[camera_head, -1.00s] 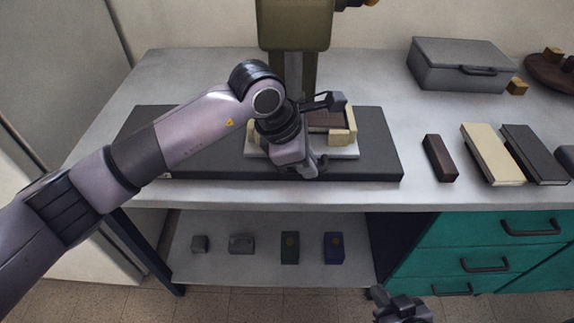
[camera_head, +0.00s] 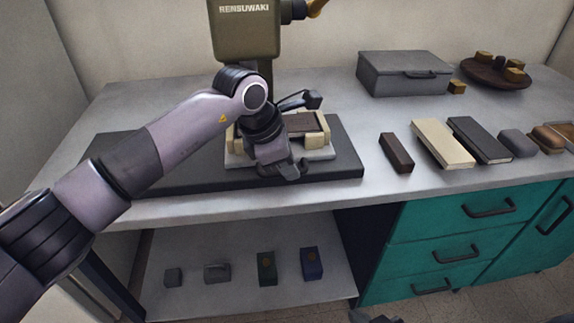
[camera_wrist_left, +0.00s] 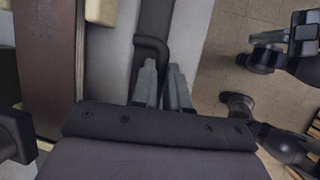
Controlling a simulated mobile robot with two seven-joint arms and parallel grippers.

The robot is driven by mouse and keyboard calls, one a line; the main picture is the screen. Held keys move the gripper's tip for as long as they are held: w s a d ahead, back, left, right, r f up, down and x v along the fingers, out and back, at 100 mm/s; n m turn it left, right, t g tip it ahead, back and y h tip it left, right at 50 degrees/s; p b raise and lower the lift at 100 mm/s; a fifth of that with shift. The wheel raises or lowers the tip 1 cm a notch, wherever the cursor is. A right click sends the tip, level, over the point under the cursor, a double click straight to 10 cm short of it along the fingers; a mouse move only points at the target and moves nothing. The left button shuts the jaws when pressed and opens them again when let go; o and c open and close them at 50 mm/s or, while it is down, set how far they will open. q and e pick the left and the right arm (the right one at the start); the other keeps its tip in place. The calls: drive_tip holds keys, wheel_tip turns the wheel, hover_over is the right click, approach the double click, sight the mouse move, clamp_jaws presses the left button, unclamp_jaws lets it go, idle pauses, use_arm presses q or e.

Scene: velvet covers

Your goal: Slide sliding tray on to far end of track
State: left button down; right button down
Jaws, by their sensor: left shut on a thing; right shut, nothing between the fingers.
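The sliding tray (camera_head: 320,154) is a pale plate with cream blocks at its sides and a brown piece (camera_head: 300,122) on it. It sits right of the middle of the long dark track base (camera_head: 150,172), with bare base at both sides. My left gripper (camera_head: 297,171) is at the tray's front edge. In the left wrist view its fingers (camera_wrist_left: 161,75) are shut on a dark bent handle (camera_wrist_left: 150,45) beside the tray. My arm hides part of the tray's front. My right gripper (camera_head: 372,318) barely shows at the bottom edge, shut and empty, away from the tray.
An olive press (camera_head: 245,35) stands behind the tray. A grey case (camera_head: 400,76), a brown block (camera_head: 396,152), a cream book (camera_head: 442,143) and a dark book (camera_head: 480,139) lie to the right. Teal drawers (camera_head: 470,235) and a lower shelf (camera_head: 240,290) are below.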

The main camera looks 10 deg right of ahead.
use_arm(q)
drive_tip(key=c, duration=1.2)
unclamp_jaws()
drive_tip(key=shift+w+d+r, duration=0.1)
drive_tip(key=shift+d+r, duration=0.1)
drive_tip(key=shift+d, duration=0.05)
drive_tip(key=shift+o, duration=0.4)
drive_tip(key=shift+f, duration=0.1)
drive_tip(key=v, duration=0.7)
drive_tip(key=shift+a, duration=0.1)
